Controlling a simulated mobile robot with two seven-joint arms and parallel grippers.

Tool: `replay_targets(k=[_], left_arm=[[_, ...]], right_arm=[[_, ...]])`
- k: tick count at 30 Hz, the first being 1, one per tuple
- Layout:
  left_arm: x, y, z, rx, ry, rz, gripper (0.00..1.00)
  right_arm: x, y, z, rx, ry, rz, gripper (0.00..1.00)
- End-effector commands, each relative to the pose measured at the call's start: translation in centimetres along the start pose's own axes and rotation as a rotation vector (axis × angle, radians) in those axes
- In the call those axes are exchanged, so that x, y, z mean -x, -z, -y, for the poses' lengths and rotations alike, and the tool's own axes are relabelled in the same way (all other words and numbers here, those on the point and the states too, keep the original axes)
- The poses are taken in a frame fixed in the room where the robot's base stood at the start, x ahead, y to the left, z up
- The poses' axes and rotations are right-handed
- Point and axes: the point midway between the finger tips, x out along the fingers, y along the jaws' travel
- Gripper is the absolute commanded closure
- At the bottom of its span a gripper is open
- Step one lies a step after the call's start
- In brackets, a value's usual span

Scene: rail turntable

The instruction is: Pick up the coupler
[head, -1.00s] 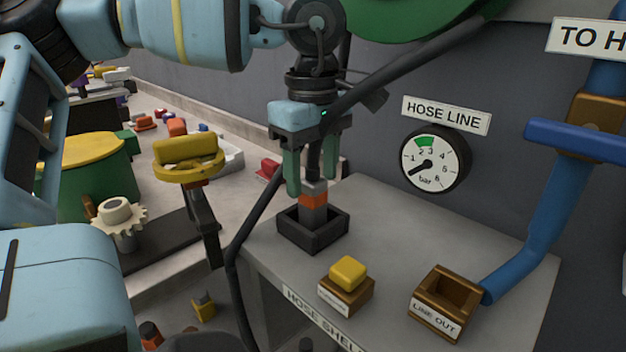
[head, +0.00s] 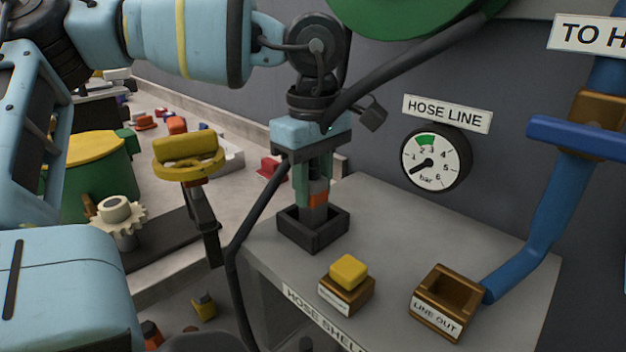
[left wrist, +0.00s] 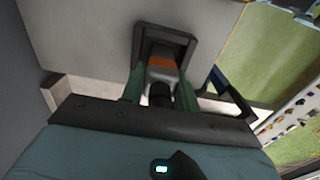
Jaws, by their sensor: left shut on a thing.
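The coupler (head: 318,200) is a grey upright piece with an orange band. Its lower end is in a dark square holder (head: 313,233) on the grey hose shelf, and a black hose rises from its top. My left gripper (head: 311,190) points down over it, with green fingers shut on the coupler from both sides. The left wrist view shows the coupler (left wrist: 162,72) between the two fingers, inside the dark frame of the holder (left wrist: 188,44). My right gripper is not in view.
A yellow button on a brown box (head: 347,290) and a brown open LINE OUT box (head: 441,303) stand on the shelf (head: 400,235). A blue pipe (head: 545,225) rises at the right. A gauge (head: 433,158) is on the wall. The black hose hangs left of the holder.

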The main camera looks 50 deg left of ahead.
Motion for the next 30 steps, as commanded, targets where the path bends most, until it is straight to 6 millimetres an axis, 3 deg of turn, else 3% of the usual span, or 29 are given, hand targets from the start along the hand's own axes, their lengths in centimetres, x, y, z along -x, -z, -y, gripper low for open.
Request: replay_targets(k=[8, 21, 30], left_arm=[[1.0, 0.0, 0.4, 0.000, -0.003, 0.001, 0.98], [7.3, 0.0, 0.4, 0.001, -0.004, 0.000, 0.98], [7.1, 0.0, 5.2, -0.002, -0.003, 0.003, 0.98]], right_arm=[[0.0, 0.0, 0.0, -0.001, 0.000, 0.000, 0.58], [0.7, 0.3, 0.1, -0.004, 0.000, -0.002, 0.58], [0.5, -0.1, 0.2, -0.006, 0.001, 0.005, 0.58]])
